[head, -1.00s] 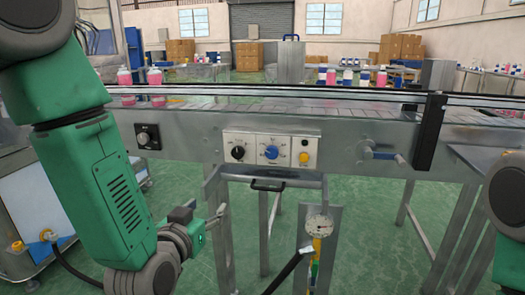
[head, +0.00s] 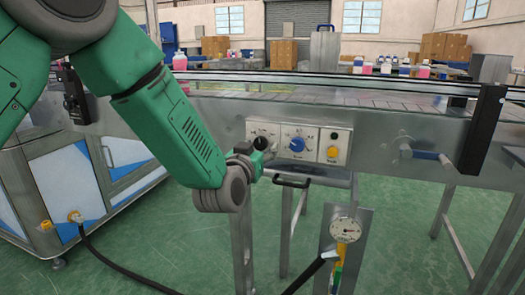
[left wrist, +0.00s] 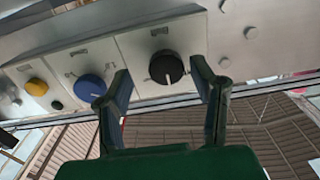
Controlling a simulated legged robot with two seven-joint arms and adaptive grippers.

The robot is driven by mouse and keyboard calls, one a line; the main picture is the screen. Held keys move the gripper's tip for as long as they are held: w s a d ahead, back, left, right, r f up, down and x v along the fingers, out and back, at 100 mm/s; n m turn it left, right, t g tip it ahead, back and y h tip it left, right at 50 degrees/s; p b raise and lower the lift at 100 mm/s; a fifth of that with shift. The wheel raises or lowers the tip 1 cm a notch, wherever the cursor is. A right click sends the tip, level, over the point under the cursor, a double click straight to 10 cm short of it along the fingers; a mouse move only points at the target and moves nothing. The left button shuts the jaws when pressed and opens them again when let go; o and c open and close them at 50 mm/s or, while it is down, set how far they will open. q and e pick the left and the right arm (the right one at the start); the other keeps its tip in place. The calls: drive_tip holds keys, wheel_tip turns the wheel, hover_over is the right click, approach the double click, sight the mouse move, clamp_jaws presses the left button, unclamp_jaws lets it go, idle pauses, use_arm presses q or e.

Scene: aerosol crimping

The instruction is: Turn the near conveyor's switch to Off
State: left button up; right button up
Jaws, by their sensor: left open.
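The near conveyor (head: 400,118) crosses the head view and carries a pale control panel (head: 318,158) on its front. The panel has a black rotary knob (head: 261,143), a blue knob (head: 297,144) and a yellow button (head: 332,151). My left gripper (head: 270,150) is at the panel's left part and partly covers the black knob. In the left wrist view, my left gripper (left wrist: 160,80) is open, its fingers either side of the black knob (left wrist: 166,67), with no clear contact. The knob's white line points roughly down in that picture. The labels are too small to read. My right gripper is not in view.
The blue knob (left wrist: 91,88) is close beside one finger. A black handle (head: 291,181) is below the panel, with a gauge (head: 345,230) lower down. A blue-handled crank (head: 424,155) is to the right. Bottles (head: 358,65) stand beyond the conveyor.

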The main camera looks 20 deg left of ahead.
use_arm(q)
drive_tip(key=shift+w+a+f, duration=0.1)
drive_tip(key=shift+w+a, duration=0.05)
drive_tip(key=shift+w, duration=0.4)
drive_tip(key=shift+w+a, duration=0.35)
drive_tip(key=shift+w, duration=0.1)
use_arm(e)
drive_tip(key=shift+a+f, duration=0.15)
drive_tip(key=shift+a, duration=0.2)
use_arm(q)
drive_tip(key=shift+d, duration=0.1)
drive_tip(key=shift+d, duration=0.2)
drive_tip(key=c, duration=1.2)
drive_tip(key=shift+o, duration=0.2)
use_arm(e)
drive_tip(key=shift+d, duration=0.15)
